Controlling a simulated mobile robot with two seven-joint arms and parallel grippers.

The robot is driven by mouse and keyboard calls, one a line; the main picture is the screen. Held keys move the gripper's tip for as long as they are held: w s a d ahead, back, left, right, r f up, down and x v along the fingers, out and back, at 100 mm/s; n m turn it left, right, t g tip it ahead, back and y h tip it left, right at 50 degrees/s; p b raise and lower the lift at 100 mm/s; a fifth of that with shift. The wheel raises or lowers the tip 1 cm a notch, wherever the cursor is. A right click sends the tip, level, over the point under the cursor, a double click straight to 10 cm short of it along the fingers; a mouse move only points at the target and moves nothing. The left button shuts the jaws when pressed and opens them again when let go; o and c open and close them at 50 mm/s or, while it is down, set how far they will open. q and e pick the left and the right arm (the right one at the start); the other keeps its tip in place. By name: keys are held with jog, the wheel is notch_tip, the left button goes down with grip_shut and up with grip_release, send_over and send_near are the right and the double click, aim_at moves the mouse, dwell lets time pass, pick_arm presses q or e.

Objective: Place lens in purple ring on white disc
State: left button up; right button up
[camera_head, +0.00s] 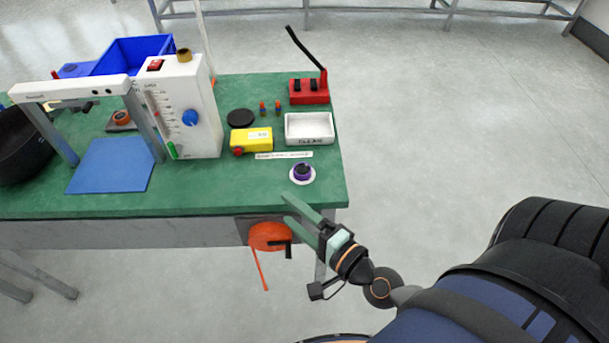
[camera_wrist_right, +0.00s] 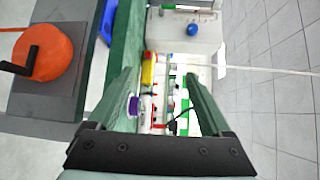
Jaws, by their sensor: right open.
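A purple ring (camera_head: 302,177) with a dark centre sits on a small white disc (camera_head: 293,179) near the front right corner of the green table. Whether the dark centre is the lens I cannot tell. The ring also shows in the right wrist view (camera_wrist_right: 133,106), beside the left-hand finger. My right gripper (camera_head: 288,208) is open and empty at the table's front edge, just in front of the disc, pointing toward the table. Its two green fingers show apart in the right wrist view (camera_wrist_right: 158,75). My left gripper is out of view.
Behind the disc stand a yellow box (camera_head: 257,141), a white tray (camera_head: 309,140) marked CLEAN, a black disc (camera_head: 241,117) and a red switch box (camera_head: 309,95). A white instrument (camera_head: 190,105) stands left. An orange reel (camera_head: 269,236) hangs at the table's front.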

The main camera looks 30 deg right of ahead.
jog(key=s+a+f+n+g, duration=0.1)
jog(key=s+f+n+g, duration=0.3)
jog(key=f+n, duration=0.5)
jog(key=s+a+f+n+g, duration=0.2)
jog(key=s+f+n+g, duration=0.1)
jog(key=f+n, duration=0.6)
jog(key=shift+s+a+f+n+g+h, duration=0.2)
jog(key=shift+s+n+g+h, duration=0.2)
jog(key=shift+s, duration=0.15)
